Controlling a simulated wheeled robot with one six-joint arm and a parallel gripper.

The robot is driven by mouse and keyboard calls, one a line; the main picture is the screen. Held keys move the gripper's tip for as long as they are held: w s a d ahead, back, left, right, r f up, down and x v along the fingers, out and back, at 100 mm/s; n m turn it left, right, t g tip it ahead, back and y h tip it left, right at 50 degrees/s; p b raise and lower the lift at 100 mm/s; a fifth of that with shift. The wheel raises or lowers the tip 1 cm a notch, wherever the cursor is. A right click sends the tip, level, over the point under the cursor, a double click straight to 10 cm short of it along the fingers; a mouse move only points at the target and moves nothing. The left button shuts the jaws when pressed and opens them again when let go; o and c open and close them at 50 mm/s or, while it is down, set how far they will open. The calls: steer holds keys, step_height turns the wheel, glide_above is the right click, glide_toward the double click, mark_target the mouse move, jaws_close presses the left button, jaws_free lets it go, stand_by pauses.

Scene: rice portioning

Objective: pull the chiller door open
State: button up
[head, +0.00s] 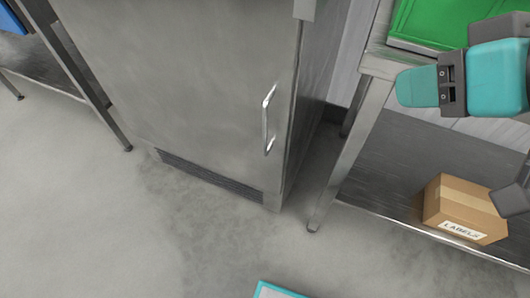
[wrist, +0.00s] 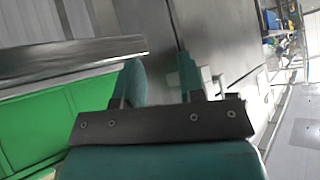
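The chiller (head: 190,85) is a tall grey steel cabinet in the upper middle of the head view. Its door looks shut. The vertical metal door handle (head: 267,118) is near the door's right edge, with nothing on it. My gripper (head: 402,88) has teal fingers and is to the right of the handle, clear of it, in front of the steel table. In the wrist view my gripper (wrist: 158,76) shows its two fingers apart with nothing held between them. A grey steel surface shows beyond the fingers; I cannot make out the handle there.
A steel table (head: 378,66) stands right of the chiller, with a green tray (head: 435,22) on top and a cardboard labels box (head: 464,207) on its lower shelf. Another table is at the upper left. The floor (head: 150,235) before the chiller is mostly clear; a teal-edged item (head: 277,291) shows at the bottom.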

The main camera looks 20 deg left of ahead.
steer(key=a+f+n+t+y+b, duration=0.1)
steer(key=a+f+t+y+b, duration=0.25)
steer(key=f+b, duration=1.25)
steer(key=n+t+y+b, duration=0.15)
steer(key=y+b, duration=0.25)
steer(key=b, duration=1.3)
glide_toward(266, 126)
steer(key=shift+n, duration=0.25)
steer(key=p+x, duration=0.3)
steer(key=p, duration=0.4)
steer(key=p+x, duration=0.2)
steer(key=p, duration=0.5)
steer(key=p+x, duration=0.3)
steer(key=p, duration=0.4)
steer(key=shift+w+a+r, duration=0.2)
steer(key=shift+a+r, duration=0.05)
steer(key=shift+r, duration=0.2)
steer(key=shift+w+a+f+p, duration=0.35)
steer(key=shift+w+a+p, duration=0.25)
steer(key=shift+a+p, duration=0.15)
jaws_close()
